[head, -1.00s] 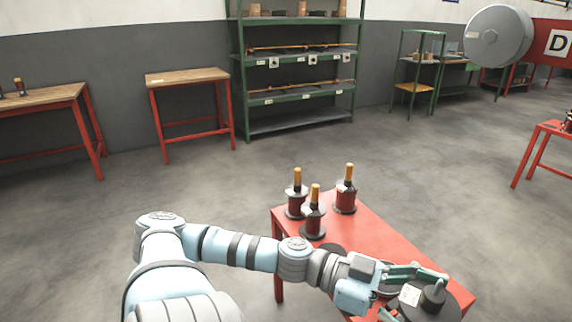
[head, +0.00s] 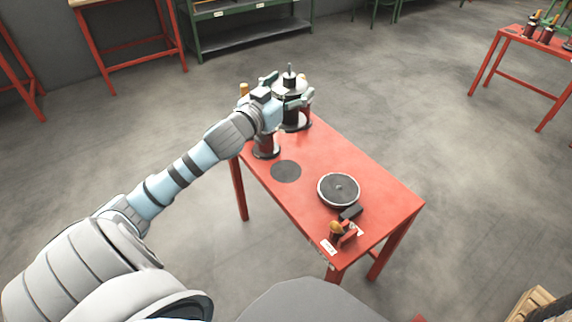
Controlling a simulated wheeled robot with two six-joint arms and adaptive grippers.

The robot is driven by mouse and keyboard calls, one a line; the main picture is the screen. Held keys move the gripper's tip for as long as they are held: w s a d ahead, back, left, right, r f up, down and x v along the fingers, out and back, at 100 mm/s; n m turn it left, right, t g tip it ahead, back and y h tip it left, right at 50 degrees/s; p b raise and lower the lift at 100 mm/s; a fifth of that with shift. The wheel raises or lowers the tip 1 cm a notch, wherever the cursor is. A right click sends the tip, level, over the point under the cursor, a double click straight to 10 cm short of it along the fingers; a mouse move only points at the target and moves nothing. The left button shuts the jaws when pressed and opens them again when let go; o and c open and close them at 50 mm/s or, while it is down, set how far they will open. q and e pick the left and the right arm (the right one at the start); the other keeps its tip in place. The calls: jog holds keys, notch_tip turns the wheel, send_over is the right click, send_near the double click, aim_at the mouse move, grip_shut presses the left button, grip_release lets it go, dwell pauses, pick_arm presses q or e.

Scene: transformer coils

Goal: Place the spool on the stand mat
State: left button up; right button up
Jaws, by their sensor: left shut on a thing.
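My left gripper (head: 286,100) is over the far end of the red table (head: 375,195), shut on a spool (head: 290,82). The spool has a pale grey top flange and a dark knob with a thin pin, and looks upright. The gripper hides part of it, and I cannot tell how far above the table it is. A flat dark round mat (head: 286,171) lies bare on the table, nearer to me than the gripper. My right gripper is out of view.
Red-bodied pieces with dark round bases (head: 266,150) stand at the table's far end, partly hidden by my gripper. A grey-rimmed round plate (head: 338,190) sits right of the mat. A small orange-topped device (head: 338,232) is at the near edge.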

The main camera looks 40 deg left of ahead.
aim_at(287, 89)
pick_arm(q)
jog(key=w+a+f+n+y, duration=0.1)
jog(key=w+a+f+y, duration=0.1)
jog(key=shift+w+a+n+g+y, duration=0.1)
jog(key=shift+a+n+g+y, duration=0.2)
jog(key=shift+n+y, duration=0.1)
notch_tip(287, 89, down, 8)
jog(key=b, duration=0.4)
jog(key=shift+a+b, duration=0.1)
jog(key=shift+b, duration=0.2)
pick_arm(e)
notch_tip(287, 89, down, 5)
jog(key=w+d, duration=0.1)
pick_arm(q)
notch_tip(287, 89, down, 12)
jog(key=b, duration=0.6)
jog(key=shift+r, duration=0.2)
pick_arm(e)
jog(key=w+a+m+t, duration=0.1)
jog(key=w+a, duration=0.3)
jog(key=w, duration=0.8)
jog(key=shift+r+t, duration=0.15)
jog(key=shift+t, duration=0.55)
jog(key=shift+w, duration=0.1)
pick_arm(q)
jog(key=shift+f+b, duration=0.3)
jog(key=shift+b, duration=0.1)
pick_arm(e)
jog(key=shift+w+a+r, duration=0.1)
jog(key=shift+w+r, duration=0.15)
